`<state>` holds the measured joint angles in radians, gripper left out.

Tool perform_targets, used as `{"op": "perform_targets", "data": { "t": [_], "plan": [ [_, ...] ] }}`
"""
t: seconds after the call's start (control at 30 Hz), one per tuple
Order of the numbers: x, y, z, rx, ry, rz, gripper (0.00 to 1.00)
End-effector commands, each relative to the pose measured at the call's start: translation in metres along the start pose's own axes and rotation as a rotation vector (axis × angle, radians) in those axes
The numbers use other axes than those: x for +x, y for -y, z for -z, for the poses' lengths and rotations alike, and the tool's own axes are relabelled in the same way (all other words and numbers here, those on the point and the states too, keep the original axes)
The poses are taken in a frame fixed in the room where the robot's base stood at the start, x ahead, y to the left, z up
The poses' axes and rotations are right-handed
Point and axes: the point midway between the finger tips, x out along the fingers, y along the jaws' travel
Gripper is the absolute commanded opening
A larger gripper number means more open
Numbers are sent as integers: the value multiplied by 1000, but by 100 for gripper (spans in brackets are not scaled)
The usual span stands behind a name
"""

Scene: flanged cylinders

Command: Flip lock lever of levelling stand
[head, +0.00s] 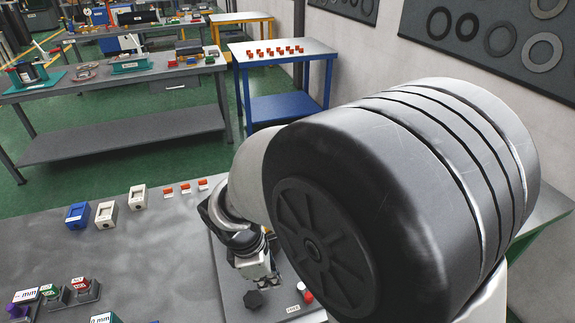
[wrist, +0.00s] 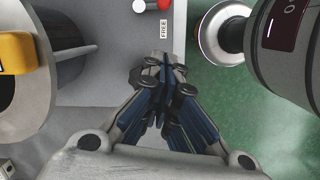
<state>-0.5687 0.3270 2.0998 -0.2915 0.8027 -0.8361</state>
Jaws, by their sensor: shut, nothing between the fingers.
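The levelling stand shows as a grey plate (head: 231,290) at the bottom of the head view, partly hidden by my arm. In the wrist view red and white round ends (wrist: 150,5) are cut off at the top edge. A label reading FREE (wrist: 163,30) lies just beyond my fingertips. My gripper (wrist: 165,68) is shut and empty, and also shows above the plate in the head view (head: 270,280).
A large dark flanged cylinder (wrist: 65,48) with a yellow part (wrist: 17,53) is close on the left in the wrist view. Blue (head: 77,215) and white boxes (head: 106,214) and small orange-and-white blocks (head: 185,188) sit on the bench. Green floor (wrist: 215,90) shows at right.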

Motion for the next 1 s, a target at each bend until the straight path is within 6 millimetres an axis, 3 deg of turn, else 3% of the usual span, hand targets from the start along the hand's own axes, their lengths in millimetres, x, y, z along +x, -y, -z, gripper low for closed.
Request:
{"op": "perform_targets", "data": {
  "t": [0.2, 0.67, 0.77, 1.0],
  "plan": [
    [19, 0, 21, -136, 28, 15, 0],
    [24, 0, 22, -143, 29, 16, 0],
    [36, 1, 22, -142, 30, 17, 0],
    [87, 2, 20, -141, 30, 19, 0]
  ]
}}
